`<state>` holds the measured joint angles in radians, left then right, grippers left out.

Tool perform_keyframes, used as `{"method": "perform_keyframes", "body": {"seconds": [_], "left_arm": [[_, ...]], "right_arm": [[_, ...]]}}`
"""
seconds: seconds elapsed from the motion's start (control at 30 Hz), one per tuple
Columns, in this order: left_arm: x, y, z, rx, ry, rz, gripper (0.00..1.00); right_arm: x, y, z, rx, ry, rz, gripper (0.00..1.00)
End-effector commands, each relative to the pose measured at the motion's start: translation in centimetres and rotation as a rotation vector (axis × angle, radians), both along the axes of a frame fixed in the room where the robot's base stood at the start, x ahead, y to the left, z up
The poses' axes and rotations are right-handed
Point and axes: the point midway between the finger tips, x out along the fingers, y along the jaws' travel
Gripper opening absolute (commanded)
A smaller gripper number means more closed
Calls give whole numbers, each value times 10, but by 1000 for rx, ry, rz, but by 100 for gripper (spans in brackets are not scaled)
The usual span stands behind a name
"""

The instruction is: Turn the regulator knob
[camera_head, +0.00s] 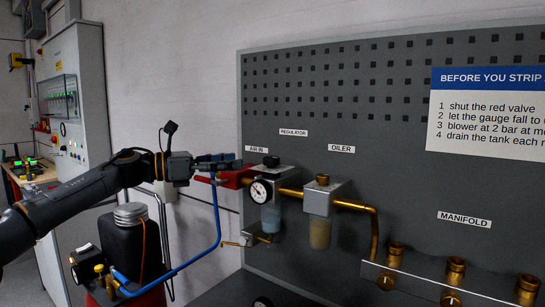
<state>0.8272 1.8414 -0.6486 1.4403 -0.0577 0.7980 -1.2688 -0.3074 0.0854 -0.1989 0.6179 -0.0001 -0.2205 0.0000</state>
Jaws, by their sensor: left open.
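The regulator is a pale block with a small black knob (271,161) on top, below the REGULATOR and AIR IN labels on the grey panel. A round white-faced gauge (260,191) is on its front, and a clear bowl hangs below. My left gripper (238,161) comes in from the left at about the knob's height. It is open, its fingers pointing right towards the knob, with a small gap in the picture between them. I cannot tell its depth relative to the knob. My right gripper is not in view.
A red valve part (234,179) is just below my left gripper, with a blue hose (217,215) running down from it. The oiler (322,197) stands right of the regulator on brass pipe. The manifold (440,282) is lower right. A dark tank (130,245) stands lower left.

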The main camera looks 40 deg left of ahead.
Motion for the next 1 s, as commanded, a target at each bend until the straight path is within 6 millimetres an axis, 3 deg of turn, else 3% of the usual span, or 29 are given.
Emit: {"method": "perform_keyframes", "body": {"seconds": [0.03, 0.1, 0.5, 0.7, 1.0], "left_arm": [[11, -7, 7, -4, 3, -5, 62], [25, -14, 8, -6, 3, -5, 62], [81, -42, 6, -6, 0, -2, 62], [92, -48, 2, -3, 0, 0, 62], [94, -49, 0, -3, 0, 0, 62]], "right_arm": [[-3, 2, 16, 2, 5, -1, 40], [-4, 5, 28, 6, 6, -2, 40], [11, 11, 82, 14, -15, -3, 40], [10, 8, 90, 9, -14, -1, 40], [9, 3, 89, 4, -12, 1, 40]]}}
